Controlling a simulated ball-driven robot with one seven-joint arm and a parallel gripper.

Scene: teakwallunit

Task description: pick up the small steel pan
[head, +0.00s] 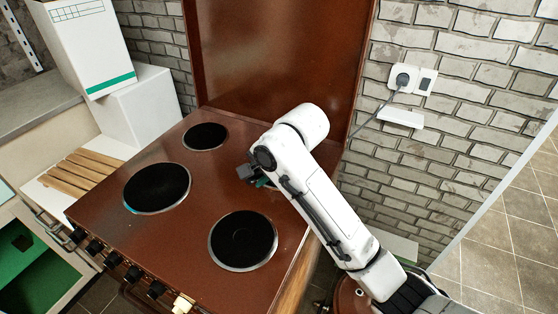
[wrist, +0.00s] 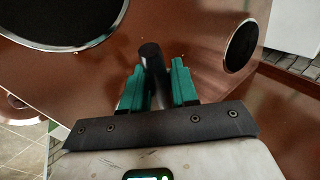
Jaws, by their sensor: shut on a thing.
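My gripper (wrist: 158,80) has two green fingers, shut on a dark, round-ended rod (wrist: 151,60) that looks like a handle. In the head view my gripper (head: 260,180) is above the brown stove top, near its back right, partly hidden by my own arm. A small dark part shows at its tip. No steel pan body can be made out in either view, so I cannot tell whether the rod belongs to the small steel pan or whether it is clear of the stove.
The brown stove (head: 180,228) has black hotplates, including one at front right (head: 243,240) and one at left (head: 157,187). Its raised lid (head: 280,60) stands behind. A white box (head: 85,45) and wooden slats (head: 85,172) are at left. A socket with a cable (head: 403,80) is on the brick wall.

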